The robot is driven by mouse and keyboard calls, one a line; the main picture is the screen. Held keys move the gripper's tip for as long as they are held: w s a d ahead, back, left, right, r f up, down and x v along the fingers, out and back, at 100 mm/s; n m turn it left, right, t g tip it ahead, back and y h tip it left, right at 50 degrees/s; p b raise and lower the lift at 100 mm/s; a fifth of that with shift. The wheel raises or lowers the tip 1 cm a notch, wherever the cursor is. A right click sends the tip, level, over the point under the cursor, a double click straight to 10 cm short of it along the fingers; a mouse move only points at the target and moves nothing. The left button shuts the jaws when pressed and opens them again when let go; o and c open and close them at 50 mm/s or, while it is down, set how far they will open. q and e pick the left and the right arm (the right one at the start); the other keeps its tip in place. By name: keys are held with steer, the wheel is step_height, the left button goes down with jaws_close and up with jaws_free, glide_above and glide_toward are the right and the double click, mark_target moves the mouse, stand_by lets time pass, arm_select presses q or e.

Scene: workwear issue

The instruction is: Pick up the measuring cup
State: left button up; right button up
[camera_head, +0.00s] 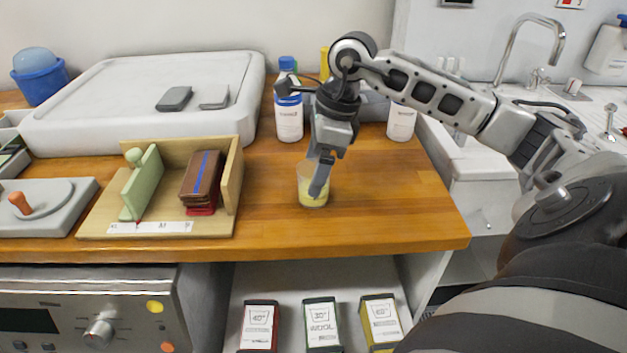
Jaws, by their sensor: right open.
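The measuring cup (306,194) is a small clear cup with a yellowish lower part. It stands upright on the wooden counter, right of the wooden holder. My right gripper (320,180) points down at the cup from above, with its fingers at the cup's rim and overlapping it in the picture. It is open. One finger hides part of the cup, and I cannot tell whether a finger is inside it or touching it. My left gripper is not in view.
White bottles (289,118) stand behind the cup. A wooden holder (232,195) with coloured pieces is to the left, in front of a large grey tray (90,125). The counter (400,215) is clear right of the cup; a sink area lies beyond. Boxes (322,325) sit on a shelf below.

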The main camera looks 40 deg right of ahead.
steer(key=x, duration=0.2)
steer(key=shift+a+f, duration=0.1)
steer(key=shift+f, duration=0.25)
steer(key=shift+a+f, duration=0.1)
steer(key=shift+f, duration=0.4)
steer(key=c, duration=1.1)
steer(key=shift+w+r, duration=0.1)
steer(key=shift+r, duration=0.1)
